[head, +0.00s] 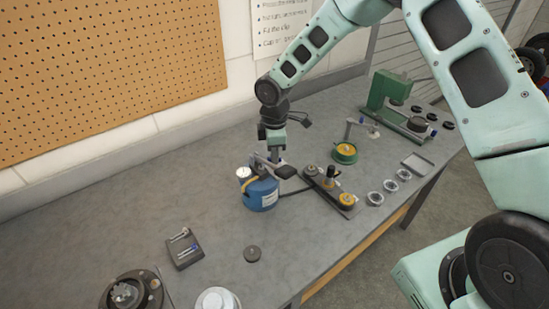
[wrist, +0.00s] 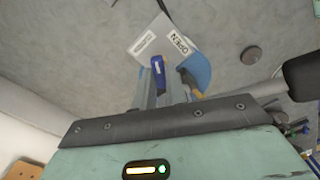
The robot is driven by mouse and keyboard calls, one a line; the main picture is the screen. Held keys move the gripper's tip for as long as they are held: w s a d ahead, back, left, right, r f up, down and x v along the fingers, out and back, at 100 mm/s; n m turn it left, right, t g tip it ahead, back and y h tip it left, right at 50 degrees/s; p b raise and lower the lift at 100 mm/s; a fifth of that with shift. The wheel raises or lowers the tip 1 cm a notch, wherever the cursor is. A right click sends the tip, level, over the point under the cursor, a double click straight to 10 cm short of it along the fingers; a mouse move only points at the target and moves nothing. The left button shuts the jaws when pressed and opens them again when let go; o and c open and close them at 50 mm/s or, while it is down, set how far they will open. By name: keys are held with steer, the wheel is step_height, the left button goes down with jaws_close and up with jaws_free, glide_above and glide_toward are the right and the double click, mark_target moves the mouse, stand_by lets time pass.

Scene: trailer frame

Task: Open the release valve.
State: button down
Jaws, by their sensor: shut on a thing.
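A blue canister-like unit (head: 262,195) stands on the grey bench, with a white cap and a yellow band. It partly shows in the wrist view (wrist: 198,70). My gripper (head: 273,157) is at its top, pointing down. In the wrist view the fingers are closed on a small blue handle (wrist: 158,66), which I take for the release valve. A white tag (wrist: 160,42) marked "OPEN" lies beyond the handle. In the head view the handle is hidden by the gripper.
A dark plate with orange-topped fittings (head: 330,186) stands right of the unit. A green press (head: 392,100) is farther back. The bench left of the unit is clear.

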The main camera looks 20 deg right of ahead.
steer(key=m+b, duration=0.3)
steer(key=m, duration=0.2)
steer(key=shift+a+f+m, duration=0.1)
steer(key=shift+m, duration=0.2)
steer(key=m+b, duration=0.2)
steer(key=m, duration=0.4)
stand_by(0.4)
steer(key=c, duration=1.4)
jaws_free()
steer(key=shift+c, duration=0.2)
step_height(320, 180, up, 18)
steer(key=b, duration=0.3)
steer(key=shift+f, duration=0.15)
